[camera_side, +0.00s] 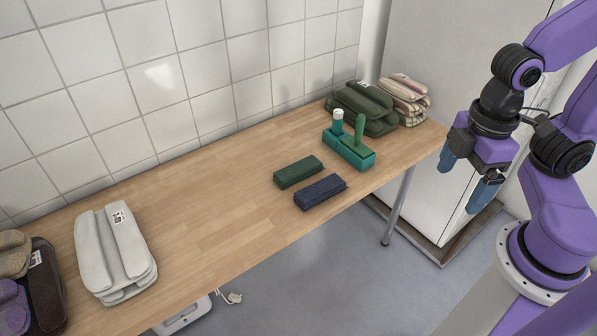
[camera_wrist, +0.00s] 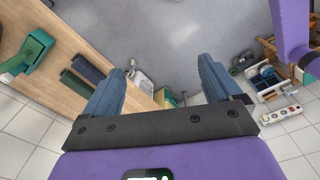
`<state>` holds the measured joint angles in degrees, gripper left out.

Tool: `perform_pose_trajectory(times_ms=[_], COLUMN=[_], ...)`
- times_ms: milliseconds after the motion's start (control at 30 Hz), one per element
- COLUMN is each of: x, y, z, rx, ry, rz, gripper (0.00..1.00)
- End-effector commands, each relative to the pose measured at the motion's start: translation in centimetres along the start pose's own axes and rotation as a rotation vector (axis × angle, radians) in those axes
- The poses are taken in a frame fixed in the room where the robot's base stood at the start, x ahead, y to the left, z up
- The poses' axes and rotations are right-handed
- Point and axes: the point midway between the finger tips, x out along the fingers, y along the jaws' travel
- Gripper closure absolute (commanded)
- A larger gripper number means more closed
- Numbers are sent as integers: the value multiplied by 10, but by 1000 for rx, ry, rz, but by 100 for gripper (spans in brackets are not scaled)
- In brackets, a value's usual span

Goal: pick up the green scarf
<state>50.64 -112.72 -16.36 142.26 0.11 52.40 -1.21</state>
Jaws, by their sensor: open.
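A folded dark green cloth (camera_side: 298,171), which looks like the green scarf, lies flat on the wooden table. It also shows in the wrist view (camera_wrist: 76,84), left of my fingers. A folded navy cloth (camera_side: 320,192) lies close beside it, on the side nearer the table's front edge; it shows in the wrist view too (camera_wrist: 89,68). My gripper (camera_side: 466,174) is open and empty, off to the right of the table and beyond its front edge. Its two blue fingers also show in the wrist view (camera_wrist: 164,68), with only floor and distant things between them.
A larger green folded pile (camera_side: 362,106) and a striped pile (camera_side: 404,100) lie at the far end. Grey folded cloths (camera_side: 115,252) lie left. Table between is clear (camera_side: 210,215).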

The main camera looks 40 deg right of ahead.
Motion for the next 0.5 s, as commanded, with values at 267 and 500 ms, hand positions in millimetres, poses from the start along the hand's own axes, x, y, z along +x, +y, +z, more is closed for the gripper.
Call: perform_pose_trajectory(times_ms=[267, 500], x=[-3, 5], y=[44, 104], z=[-72, -138], rx=[-61, -136], ry=[-8, -14], rz=[3, 5], gripper=[8, 8])
